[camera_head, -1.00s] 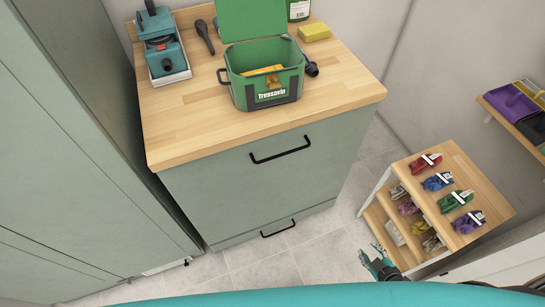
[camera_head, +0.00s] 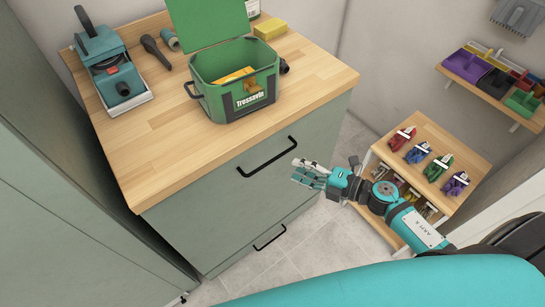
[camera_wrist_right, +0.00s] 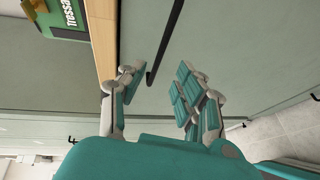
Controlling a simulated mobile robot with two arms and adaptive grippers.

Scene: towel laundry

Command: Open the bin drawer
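The green cabinet has a tall upper drawer front (camera_head: 235,200) with a long black bar handle (camera_head: 267,158). A lower front has a smaller black handle (camera_head: 270,238). Both fronts look closed, flush with the cabinet. My right gripper (camera_head: 308,174) is open and empty, just right of the upper handle and apart from it. In the right wrist view the gripper's fingers (camera_wrist_right: 158,82) are spread, and the handle (camera_wrist_right: 166,42) runs ahead between them. My left gripper is out of view.
A wooden worktop (camera_head: 150,150) bears a green Tressavin box (camera_head: 235,88), a teal machine (camera_head: 108,68) and a yellow sponge (camera_head: 268,26). A small wooden shelf unit (camera_head: 455,145) with colored items stands at right. Tall green cabinets (camera_head: 70,220) are at left.

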